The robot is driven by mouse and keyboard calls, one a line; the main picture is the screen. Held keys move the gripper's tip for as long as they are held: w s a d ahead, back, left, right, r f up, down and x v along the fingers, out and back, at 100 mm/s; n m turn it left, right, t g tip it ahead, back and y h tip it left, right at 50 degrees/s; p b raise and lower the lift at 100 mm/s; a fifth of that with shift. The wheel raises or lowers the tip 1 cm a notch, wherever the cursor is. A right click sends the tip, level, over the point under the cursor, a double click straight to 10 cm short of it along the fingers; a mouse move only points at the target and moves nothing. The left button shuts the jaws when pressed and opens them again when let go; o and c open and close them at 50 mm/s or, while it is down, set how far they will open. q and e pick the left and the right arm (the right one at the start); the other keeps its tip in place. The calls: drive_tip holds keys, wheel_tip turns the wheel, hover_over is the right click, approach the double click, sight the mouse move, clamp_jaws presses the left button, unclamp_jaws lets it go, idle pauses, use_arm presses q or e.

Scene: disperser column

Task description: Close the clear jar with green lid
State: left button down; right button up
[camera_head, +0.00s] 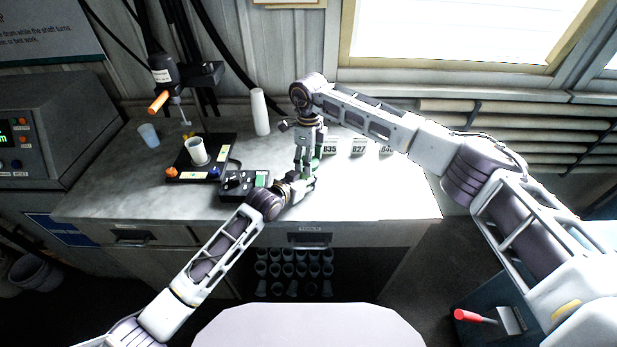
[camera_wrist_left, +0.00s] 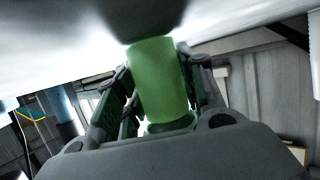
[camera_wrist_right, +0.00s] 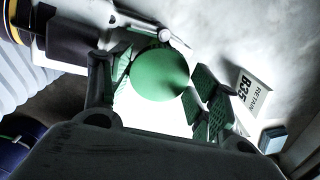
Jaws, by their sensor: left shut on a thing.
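The jar (camera_wrist_left: 160,80) looks green and see-through in the left wrist view, where the picture seems upside down. My left gripper (camera_head: 307,180) is shut on its sides, with a finger on each side. The round green lid (camera_wrist_right: 159,75) shows from above in the right wrist view. My right gripper (camera_head: 308,160) points down over the jar from above. Its fingers stand apart, one to each side of the lid. In the head view the two grippers hide most of the jar and lid. How firmly the lid sits on the jar cannot be told.
Label cards stand right of the grippers, one marked B35 (camera_head: 330,147). A black control box (camera_head: 244,185) is close left of my left gripper. Further left are a plate with a white cup (camera_head: 197,151), a blue cup (camera_head: 149,134) and a white cylinder (camera_head: 260,111). The worktop's right part is clear.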

drive_tip(key=c, duration=0.6)
drive_tip(key=o, duration=1.2)
drive_tip(key=shift+r, duration=0.15)
drive_tip(key=shift+r, duration=5.85)
use_arm(q)
drive_tip(key=c, duration=0.8)
unclamp_jaws()
